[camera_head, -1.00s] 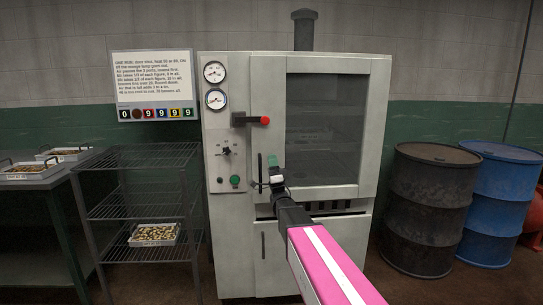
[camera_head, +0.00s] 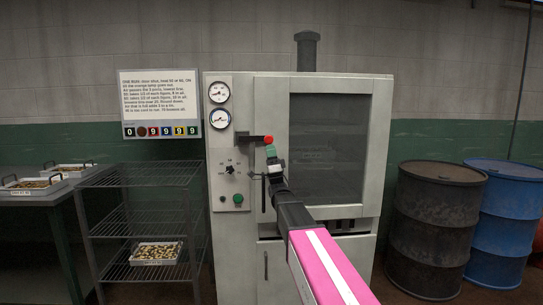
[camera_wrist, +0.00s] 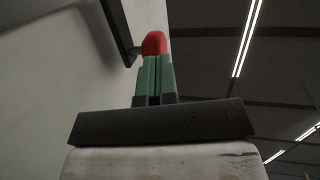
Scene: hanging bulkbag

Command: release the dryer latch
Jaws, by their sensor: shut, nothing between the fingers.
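The dryer (camera_head: 380,150) stands ahead with its windowed door shut. Its latch (camera_head: 256,139) is a dark bar with a red knob at its right end, lying about level at the door's left edge. My gripper (camera_head: 270,151), with green fingers, is shut and empty just under the red knob. In the wrist view the shut fingers (camera_wrist: 154,78) point at the red knob (camera_wrist: 154,43), which sits right at their tips. Whether they touch it I cannot tell. The latch's dark bar (camera_wrist: 118,30) runs to the upper left there.
Two gauges, a dial (camera_head: 230,170) and a green button (camera_head: 238,199) are left of the door. A wire rack (camera_head: 140,180) with a tray (camera_head: 155,253) of parts stands to the left. Dark (camera_head: 430,230) and blue (camera_head: 503,220) drums stand to the right.

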